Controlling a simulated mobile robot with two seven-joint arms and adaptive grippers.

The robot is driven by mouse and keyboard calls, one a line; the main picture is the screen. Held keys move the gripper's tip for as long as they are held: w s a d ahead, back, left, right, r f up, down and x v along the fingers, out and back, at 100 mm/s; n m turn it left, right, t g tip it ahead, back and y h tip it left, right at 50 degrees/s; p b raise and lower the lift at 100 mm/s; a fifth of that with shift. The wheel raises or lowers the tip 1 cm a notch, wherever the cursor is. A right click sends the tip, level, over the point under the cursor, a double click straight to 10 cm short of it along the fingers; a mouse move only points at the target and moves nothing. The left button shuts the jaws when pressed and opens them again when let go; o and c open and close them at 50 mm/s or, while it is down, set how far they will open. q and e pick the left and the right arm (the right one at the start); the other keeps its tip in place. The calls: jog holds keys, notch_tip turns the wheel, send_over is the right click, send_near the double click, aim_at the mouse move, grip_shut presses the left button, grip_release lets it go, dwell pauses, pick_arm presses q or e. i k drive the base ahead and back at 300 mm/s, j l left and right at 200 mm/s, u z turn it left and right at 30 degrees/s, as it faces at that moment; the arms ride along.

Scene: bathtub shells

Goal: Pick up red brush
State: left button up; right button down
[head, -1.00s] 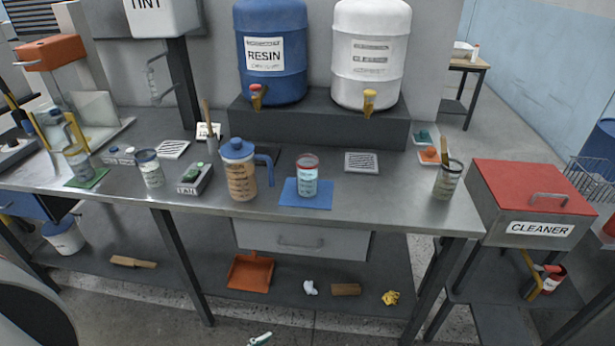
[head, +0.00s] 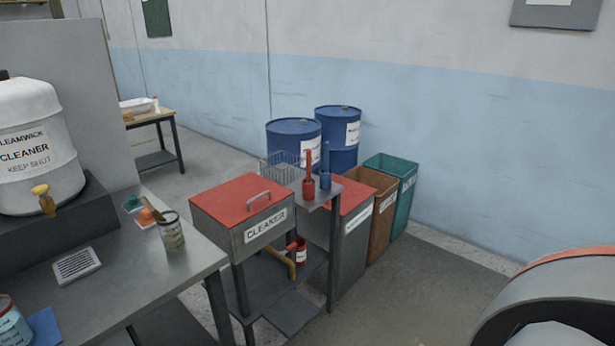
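A red brush (head: 308,178) stands upright on a small raised grey shelf, to the right of the red-lidded cleaner box. Its handle points up. A similar blue brush (head: 326,168) stands right beside it. Neither of my grippers shows in the head view, so I cannot see whether they are open or shut.
The cleaner box (head: 252,222) with its red lid stands left of the brushes. Blue drums (head: 338,135), a brown bin (head: 384,190) and a green bin (head: 407,185) stand behind and right. The workbench (head: 145,275) is at left. Floor right of the bins looks clear.

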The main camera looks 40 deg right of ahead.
aim_at(309, 181)
jog(key=u, duration=0.4)
jog(key=l+u, duration=0.3)
jog(key=l, duration=0.2)
jog(key=l+u, duration=0.3)
jog(key=l, duration=0.15)
jog(key=l+u, duration=0.1)
jog(key=l, duration=0.4)
jog(key=k+l, duration=0.15)
jog(key=l, duration=0.3)
jog(key=l+u, duration=0.15)
jog(key=l, duration=0.35)
jog(key=k+l, duration=0.15)
jog(key=l, duration=0.35)
jog(key=u, duration=0.05)
